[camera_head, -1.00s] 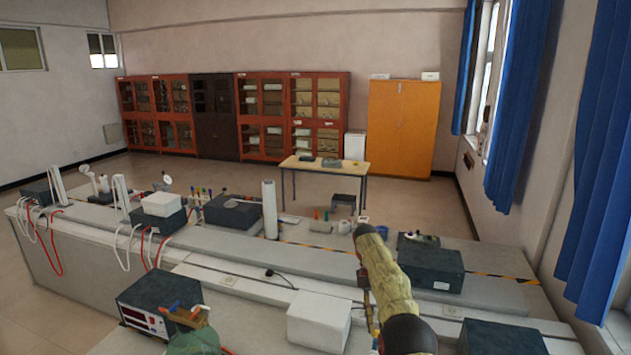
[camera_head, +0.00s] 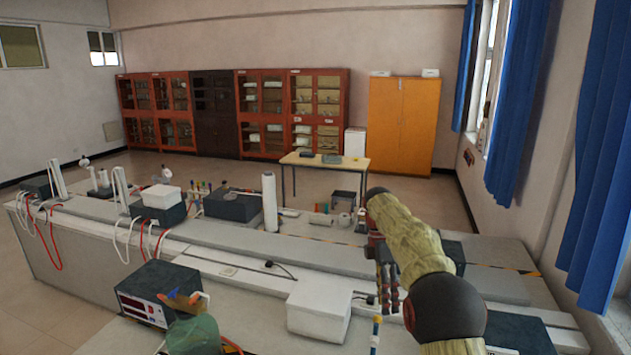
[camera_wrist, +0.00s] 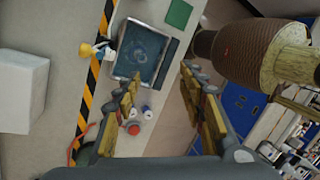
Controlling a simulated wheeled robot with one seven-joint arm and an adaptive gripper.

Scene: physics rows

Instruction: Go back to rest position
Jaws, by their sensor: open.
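My gripper (camera_head: 388,285) hangs below my raised arm at the right of the head view, over the lab bench (camera_head: 235,244). Its fingers show on both sides of the wrist view (camera_wrist: 160,80). They are spread apart with nothing between them. Beyond the fingers, the wrist view shows a dark tray-like item (camera_wrist: 143,52) and small red-and-white items (camera_wrist: 134,127), apart from the gripper. My arm hides part of the bench behind it.
A white box (camera_head: 319,308) stands left of my gripper. A dark meter box (camera_head: 158,290) and a green flask-like item (camera_head: 192,336) are further left. A white cylinder (camera_head: 269,202) stands upright behind. Blue curtains (camera_head: 600,170) hang at the right.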

